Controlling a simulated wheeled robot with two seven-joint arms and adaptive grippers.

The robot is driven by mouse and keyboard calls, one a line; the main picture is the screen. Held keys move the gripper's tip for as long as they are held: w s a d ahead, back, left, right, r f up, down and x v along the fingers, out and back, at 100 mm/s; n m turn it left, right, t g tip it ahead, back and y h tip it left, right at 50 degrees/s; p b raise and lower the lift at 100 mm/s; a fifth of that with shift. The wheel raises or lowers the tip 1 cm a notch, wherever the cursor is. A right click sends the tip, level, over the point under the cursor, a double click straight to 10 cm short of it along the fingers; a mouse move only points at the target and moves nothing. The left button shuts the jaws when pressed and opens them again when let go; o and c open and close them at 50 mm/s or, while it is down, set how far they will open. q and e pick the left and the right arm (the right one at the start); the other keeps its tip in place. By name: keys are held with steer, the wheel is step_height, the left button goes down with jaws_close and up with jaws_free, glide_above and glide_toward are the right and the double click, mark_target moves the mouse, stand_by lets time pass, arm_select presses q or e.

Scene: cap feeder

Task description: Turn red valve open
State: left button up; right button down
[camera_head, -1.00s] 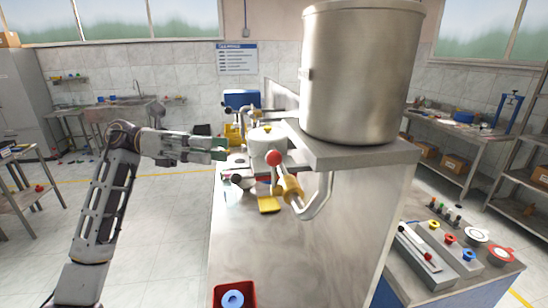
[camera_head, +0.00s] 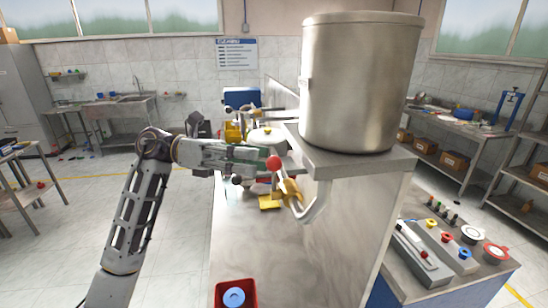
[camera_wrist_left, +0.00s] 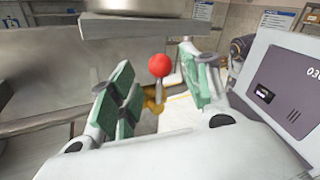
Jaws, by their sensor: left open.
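The red valve's ball knob (camera_head: 274,163) sits on a lever above the brass valve body (camera_head: 290,190), on the pipe below the steel tank (camera_head: 360,85). My left gripper (camera_head: 258,160) reaches in from the left, with its fingertips close to the knob. In the left wrist view the red knob (camera_wrist_left: 159,65) and its thin stem stand between the two green-padded fingers of the open gripper (camera_wrist_left: 160,85). Whether the fingers touch the knob cannot be told. My right gripper is not in view.
A red bin with a blue ring (camera_head: 233,296) stands at the front of the steel counter (camera_head: 260,250). The tank's shelf edge (camera_head: 350,165) is right of the gripper.

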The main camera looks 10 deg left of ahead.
mark_target(274, 163)
arm_select(q)
steer(key=shift+s+d+p, duration=0.2)
steer(key=shift+d+p, duration=0.1)
steer(key=shift+d, duration=0.9)
steer(key=shift+s+d+p, duration=0.2)
steer(key=shift+d+p, duration=0.1)
steer(key=shift+d, duration=0.9)
jaws_close()
